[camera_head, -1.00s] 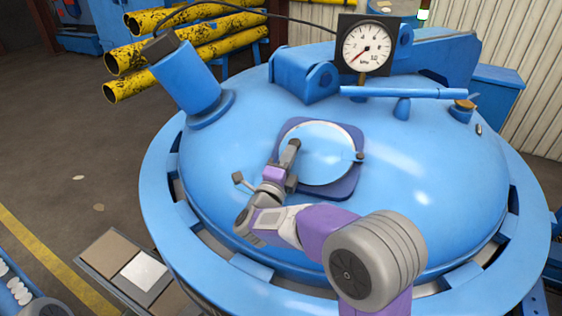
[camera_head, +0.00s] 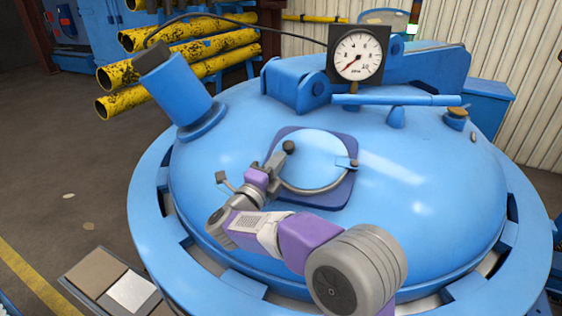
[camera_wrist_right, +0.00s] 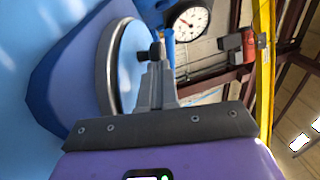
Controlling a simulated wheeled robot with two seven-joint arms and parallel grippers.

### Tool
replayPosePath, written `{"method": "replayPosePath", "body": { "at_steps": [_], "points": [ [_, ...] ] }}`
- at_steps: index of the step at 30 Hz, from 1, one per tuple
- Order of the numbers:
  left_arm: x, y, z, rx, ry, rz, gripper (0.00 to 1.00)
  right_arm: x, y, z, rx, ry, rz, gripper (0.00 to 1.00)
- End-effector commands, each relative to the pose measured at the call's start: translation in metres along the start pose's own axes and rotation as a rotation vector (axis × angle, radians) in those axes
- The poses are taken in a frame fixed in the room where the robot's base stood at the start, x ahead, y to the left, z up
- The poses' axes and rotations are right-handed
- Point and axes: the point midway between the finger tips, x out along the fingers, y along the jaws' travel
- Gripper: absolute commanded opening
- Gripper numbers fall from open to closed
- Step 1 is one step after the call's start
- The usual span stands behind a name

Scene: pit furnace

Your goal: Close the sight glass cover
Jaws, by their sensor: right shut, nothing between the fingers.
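The sight glass cover (camera_head: 318,152) is a light blue round disc over a dark blue square plate (camera_head: 341,191) on the furnace lid. It lies nearly flat; I cannot tell if it is fully seated. A grey ring shows along its lower edge, and a small bracket (camera_head: 347,162) is at its right. A dark knob (camera_head: 288,147) is at its left edge. My right gripper (camera_head: 277,161) is shut and empty beside the knob. In the right wrist view the fingers (camera_wrist_right: 156,82) point toward the knob (camera_wrist_right: 157,51), with the disc's grey rim (camera_wrist_right: 105,65) at left. My left gripper is not visible.
A pressure gauge (camera_head: 357,55) and a blue horizontal bar (camera_head: 397,100) stand behind the cover. A slanted blue cylinder (camera_head: 178,92) rises at left. A small dark-ended lever (camera_head: 222,178) stands left of my right gripper. The domed lid (camera_head: 440,190) is clear to the right.

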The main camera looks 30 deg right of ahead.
Motion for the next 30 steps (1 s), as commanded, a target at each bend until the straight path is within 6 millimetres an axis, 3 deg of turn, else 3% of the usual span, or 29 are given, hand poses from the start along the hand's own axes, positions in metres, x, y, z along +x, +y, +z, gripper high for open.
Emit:
{"method": "replayPosePath", "body": {
  "at_steps": [2,9,15,21,30],
  "points": [
    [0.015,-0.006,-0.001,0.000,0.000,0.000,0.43,-0.020,0.006,0.005,0.004,-0.011,0.001,0.00],
    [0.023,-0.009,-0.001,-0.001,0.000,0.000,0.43,-0.077,0.003,0.004,0.000,-0.014,0.003,0.00],
    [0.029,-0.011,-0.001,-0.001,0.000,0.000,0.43,-0.108,0.002,0.003,0.000,-0.013,0.002,0.00],
    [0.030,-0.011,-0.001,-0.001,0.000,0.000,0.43,-0.119,0.002,0.002,-0.001,-0.010,0.002,0.00],
    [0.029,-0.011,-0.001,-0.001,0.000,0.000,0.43,-0.119,0.001,0.002,-0.001,-0.011,0.002,0.00]
  ]
}}
